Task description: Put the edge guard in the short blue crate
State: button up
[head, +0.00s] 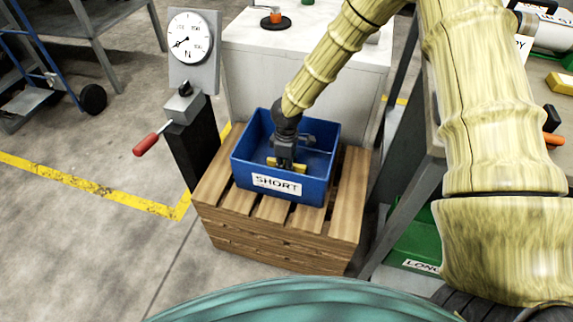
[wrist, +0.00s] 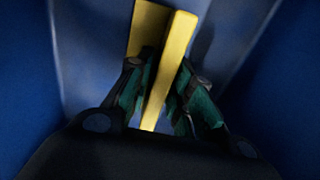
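The short blue crate (head: 331,160), labelled SHORT on its front, sits upright on a wooden pallet box. My gripper (head: 286,163) reaches down inside the crate. The yellow edge guard (head: 299,168) shows on both sides of the fingers, low in the crate near its front wall. In the wrist view the edge guard (wrist: 168,70) is an L-shaped strip, tilted between the green-padded fingers of my gripper (wrist: 168,85), which appear shut on it. Blue crate walls (wrist: 285,90) surround it. I cannot tell whether the guard touches the crate floor.
The wooden pallet box (head: 270,240) stands on the concrete floor. A dial gauge stand (head: 190,110) with a red-handled lever is at left. A white cabinet (head: 335,65) is behind the crate. A green crate (head: 415,243), labelled LONG, is at lower right, below a workbench.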

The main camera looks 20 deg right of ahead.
jog(key=shift+o, duration=0.3)
jog(key=shift+r, duration=0.15)
notch_tip(320, 180, up, 12)
jog(key=p, duration=0.2)
jog(key=shift+p, duration=0.35)
